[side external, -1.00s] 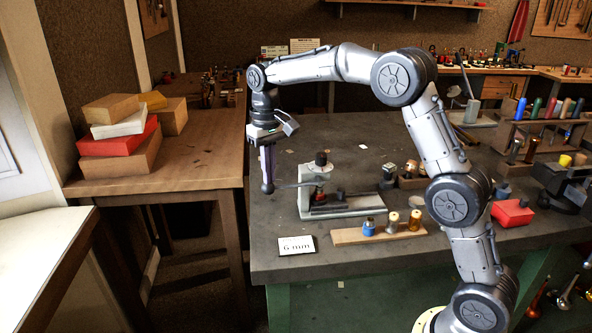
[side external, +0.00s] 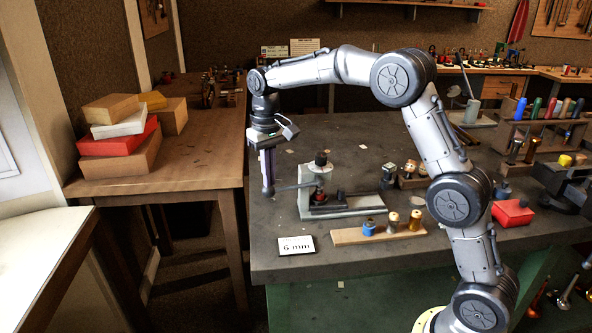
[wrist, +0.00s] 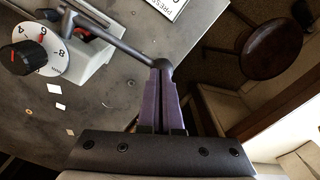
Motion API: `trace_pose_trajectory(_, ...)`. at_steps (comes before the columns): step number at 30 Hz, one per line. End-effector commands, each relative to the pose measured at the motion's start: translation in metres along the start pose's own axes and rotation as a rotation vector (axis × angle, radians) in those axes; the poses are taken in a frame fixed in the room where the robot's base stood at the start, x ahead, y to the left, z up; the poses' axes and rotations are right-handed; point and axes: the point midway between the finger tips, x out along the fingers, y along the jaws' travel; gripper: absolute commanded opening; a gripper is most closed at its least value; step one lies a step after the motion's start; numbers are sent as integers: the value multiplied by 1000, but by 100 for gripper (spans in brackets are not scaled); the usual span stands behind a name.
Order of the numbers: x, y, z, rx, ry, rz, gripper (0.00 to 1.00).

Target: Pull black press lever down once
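The press (side external: 345,205) stands on the grey bench, with a light grey base. Its dark lever (side external: 292,187) sticks out to the left, sloping slightly down to its outer end. In the wrist view the lever (wrist: 115,42) ends in a round knob (wrist: 161,69) at my fingertips. My gripper (side external: 268,188) points straight down over this end. Its purple fingers (wrist: 163,88) are nearly together, with a thin dark gap, and their tips meet the knob from above. The knob's contact side is hidden.
A wooden strip (side external: 380,233) with several small pots stands at the front right. A red box (side external: 512,213) is farther right. A wooden side table (side external: 185,165) with stacked boxes stands left, across a gap.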

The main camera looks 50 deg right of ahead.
Motion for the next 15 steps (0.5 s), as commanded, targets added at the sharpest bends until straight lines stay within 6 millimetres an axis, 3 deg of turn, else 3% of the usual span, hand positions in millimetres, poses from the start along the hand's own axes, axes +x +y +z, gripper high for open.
trace_pose_trajectory(15, 3, 1, 2, 0, -15, 4, 0)
